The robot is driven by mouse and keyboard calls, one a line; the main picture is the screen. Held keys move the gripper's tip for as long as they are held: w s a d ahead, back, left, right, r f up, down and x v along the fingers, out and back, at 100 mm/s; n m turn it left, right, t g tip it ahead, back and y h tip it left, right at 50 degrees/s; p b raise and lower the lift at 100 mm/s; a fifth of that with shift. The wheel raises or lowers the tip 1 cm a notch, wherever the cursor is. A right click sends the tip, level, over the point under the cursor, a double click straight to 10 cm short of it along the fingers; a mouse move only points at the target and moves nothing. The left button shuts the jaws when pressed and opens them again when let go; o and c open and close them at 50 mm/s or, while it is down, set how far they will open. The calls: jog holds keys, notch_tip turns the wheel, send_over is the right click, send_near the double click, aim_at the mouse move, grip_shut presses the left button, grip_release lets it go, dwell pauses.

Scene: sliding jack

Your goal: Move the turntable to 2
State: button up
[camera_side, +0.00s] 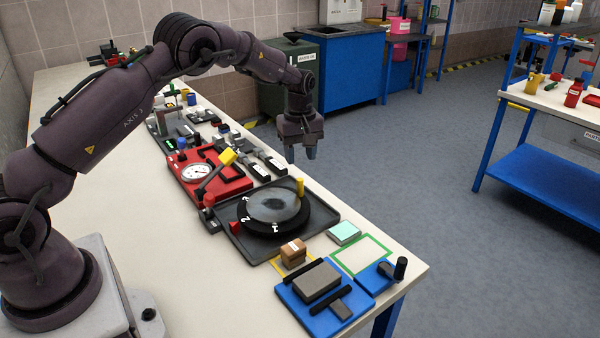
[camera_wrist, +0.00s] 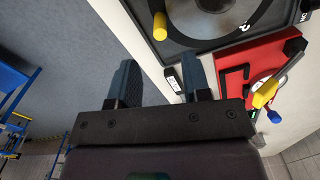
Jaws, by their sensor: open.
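The turntable (camera_side: 273,207) is a round black disc with a grey, smeared top, set in a dark square tray on the bench. White digits show on its near rim, among them 2 and 1. A yellow upright peg (camera_side: 300,187) stands at its far right edge. In the wrist view the turntable (camera_wrist: 205,22) is cut off at the top, with the yellow peg (camera_wrist: 160,27) at its left. My gripper (camera_side: 301,153) is open and empty, pointing down, in the air beyond the turntable near the bench's far edge. My gripper's two fingers (camera_wrist: 158,80) are apart with nothing between them.
A red panel (camera_side: 207,172) with a gauge and yellow-ended lever stands left of the turntable. A brown block (camera_side: 293,252), a cyan pad (camera_side: 343,232) and a blue fixture (camera_side: 322,299) lie nearer. The bench's left side (camera_side: 130,190) is bare.

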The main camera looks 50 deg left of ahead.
jog(key=shift+r, duration=2.1)
notch_tip(320, 180, up, 8)
jog(key=s+d+r+m+t, duration=0.2)
jog(key=s+d+r+m, duration=0.1)
jog(key=s, duration=0.7)
jog(key=s+d+r+m+t, duration=0.1)
jog(key=s+d+r+m, duration=0.2)
jog(key=s+d+m, duration=0.3)
jog(key=s+d+r+m+t, duration=0.2)
jog(key=s+m, duration=0.4)
jog(key=s, duration=1)
jog(key=shift+s+d+r+t, duration=0.15)
jog(key=shift+d+r+t, duration=0.15)
jog(key=shift+d+r, duration=0.75)
